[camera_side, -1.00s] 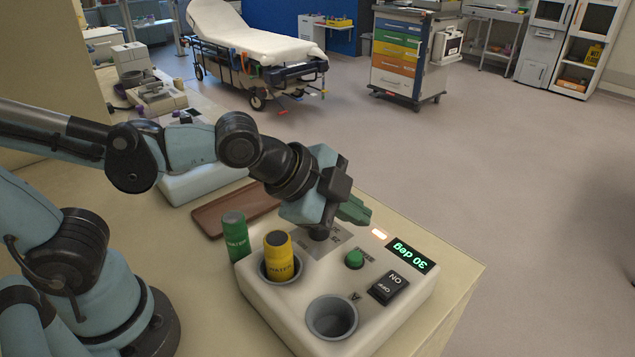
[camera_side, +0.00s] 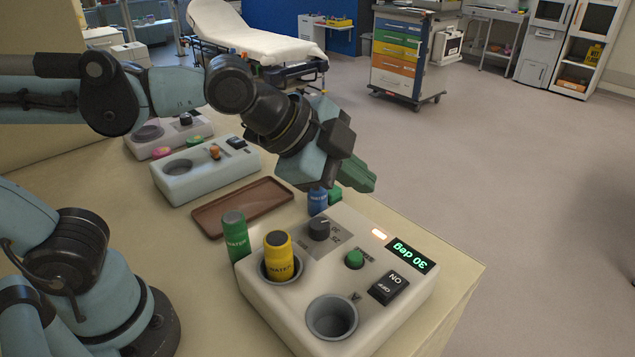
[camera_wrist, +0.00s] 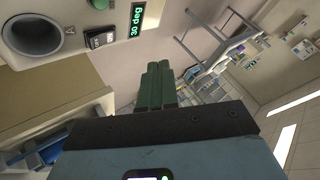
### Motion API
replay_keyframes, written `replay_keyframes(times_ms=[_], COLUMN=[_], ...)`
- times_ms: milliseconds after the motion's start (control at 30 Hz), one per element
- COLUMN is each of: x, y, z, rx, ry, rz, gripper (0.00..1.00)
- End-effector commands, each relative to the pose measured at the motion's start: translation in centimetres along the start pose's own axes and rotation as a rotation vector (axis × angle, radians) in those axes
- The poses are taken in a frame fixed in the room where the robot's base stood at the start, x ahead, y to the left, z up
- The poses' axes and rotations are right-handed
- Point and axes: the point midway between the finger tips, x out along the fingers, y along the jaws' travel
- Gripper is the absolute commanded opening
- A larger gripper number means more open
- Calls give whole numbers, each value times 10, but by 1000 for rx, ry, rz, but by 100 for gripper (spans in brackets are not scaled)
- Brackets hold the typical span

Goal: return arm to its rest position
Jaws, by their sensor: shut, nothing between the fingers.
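My gripper (camera_side: 358,176) is shut and empty, its green fingers together, held in the air above the back of the white device (camera_side: 320,268). In the wrist view the closed fingers (camera_wrist: 157,84) point toward the room. The device's display (camera_side: 408,254) reads "30 deg", its light strip (camera_side: 379,234) glows, and its dark knob (camera_side: 319,228) is clear of the fingers. A yellow container (camera_side: 279,257) labelled water stands in one well. The other well (camera_side: 332,318) is empty.
A green container (camera_side: 235,236) stands beside the device. A blue container (camera_side: 317,201) stands behind it, partly hidden. A brown tray (camera_side: 243,207) lies empty on the table. A second pale device (camera_side: 205,172) stands farther back. The floor to the right is open.

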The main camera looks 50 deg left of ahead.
Motion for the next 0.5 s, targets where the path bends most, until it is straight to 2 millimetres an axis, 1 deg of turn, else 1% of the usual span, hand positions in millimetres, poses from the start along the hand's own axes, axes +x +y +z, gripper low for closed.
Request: replay_keyframes(times_ms=[167,233,267,367,400,500], x=[0,0,0,-1,-2,-6], y=[0,-3,-5,-10,-12,-11], z=[3,15,23,62,80,121], rx=[-14,-77,-123,-352,-461,-720], ry=[-5,-26,-41,-110,-140,-205], rz=[-2,-10,-15,-47,-65,-113], gripper=[0,0,0,0,0,0])
